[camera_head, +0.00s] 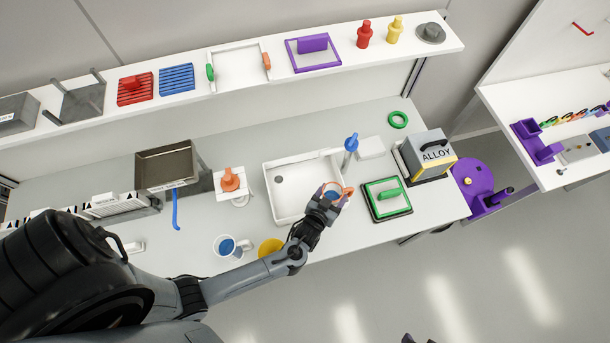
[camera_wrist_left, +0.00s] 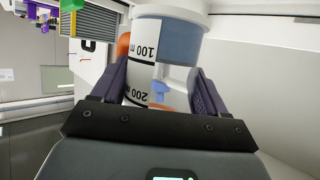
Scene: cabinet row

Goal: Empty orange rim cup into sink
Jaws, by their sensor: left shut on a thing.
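The orange rim cup (camera_head: 347,191) is held by my left gripper (camera_head: 328,200) at the front right corner of the white sink (camera_head: 268,190). Blue content shows inside it. In the left wrist view the cup (camera_wrist_left: 142,50) has "100" and "200" marks, and an orange part shows at its left. My left gripper's fingers (camera_wrist_left: 155,92) are shut on it from both sides. The gripper hides part of the cup in the head view. Two small dark tips at the bottom edge of the head view may be my right gripper (camera_head: 420,341).
A blue tap (camera_head: 351,142) stands at the sink's back right. A white cup with blue content (camera_head: 228,246) and a yellow round thing (camera_head: 270,247) stand at front left. An ALLOY box (camera_head: 427,155) stands farther right.

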